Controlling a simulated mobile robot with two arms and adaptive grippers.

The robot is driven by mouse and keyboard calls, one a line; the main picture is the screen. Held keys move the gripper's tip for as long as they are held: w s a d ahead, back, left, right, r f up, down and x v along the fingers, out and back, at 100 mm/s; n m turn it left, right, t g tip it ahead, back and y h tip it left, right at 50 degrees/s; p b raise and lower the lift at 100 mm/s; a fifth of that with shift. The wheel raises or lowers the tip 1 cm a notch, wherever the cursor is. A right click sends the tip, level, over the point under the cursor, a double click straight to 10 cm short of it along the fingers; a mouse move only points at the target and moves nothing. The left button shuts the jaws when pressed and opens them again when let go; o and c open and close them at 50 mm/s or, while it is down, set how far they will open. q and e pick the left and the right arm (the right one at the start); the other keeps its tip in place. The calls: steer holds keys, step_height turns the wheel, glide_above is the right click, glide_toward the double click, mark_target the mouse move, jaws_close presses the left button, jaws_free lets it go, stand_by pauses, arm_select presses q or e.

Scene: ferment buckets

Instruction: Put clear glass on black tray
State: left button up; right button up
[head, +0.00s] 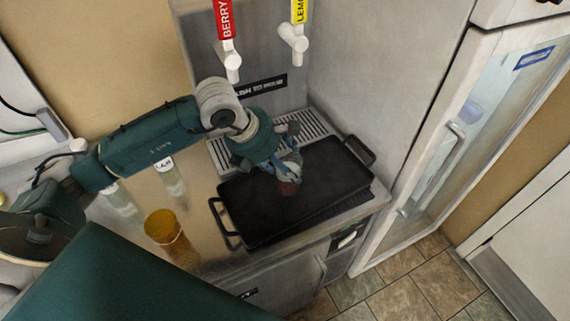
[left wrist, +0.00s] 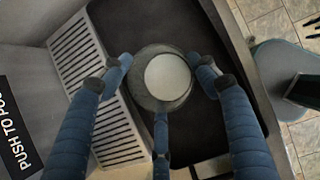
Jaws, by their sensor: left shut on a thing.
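My left gripper (head: 284,176) is over the black tray (head: 265,215) at the counter's right end. In the left wrist view, the three fingers of my left gripper (left wrist: 160,85) are closed around a round clear glass (left wrist: 150,97) with a pale disc showing inside it. The black tray (left wrist: 228,110) lies beneath. In the head view the fingers mostly hide the glass, and a small reddish-brown patch shows below them. I cannot tell whether the glass touches the tray. My right gripper is not in view.
An amber cup (head: 165,228) and two clear bottles or glasses (head: 171,178) (head: 121,201) stand left of the tray. A slatted drip grate (head: 305,125) lies behind it, under red and yellow taps. A fridge (head: 425,140) stands to the right. Most of the tray is bare.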

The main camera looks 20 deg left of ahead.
arm_select(q)
steer(key=shift+f, duration=0.7)
steer(key=o, duration=1.9)
steer(key=shift+f, duration=0.1)
steer(key=shift+o, duration=0.2)
steer(key=shift+s+a+r, duration=0.1)
steer(key=shift+r, duration=0.2)
steer(key=b+v, duration=0.3)
steer(key=v, duration=0.8)
steer(key=shift+s+r+b, duration=0.2)
steer(key=shift+b, duration=0.15)
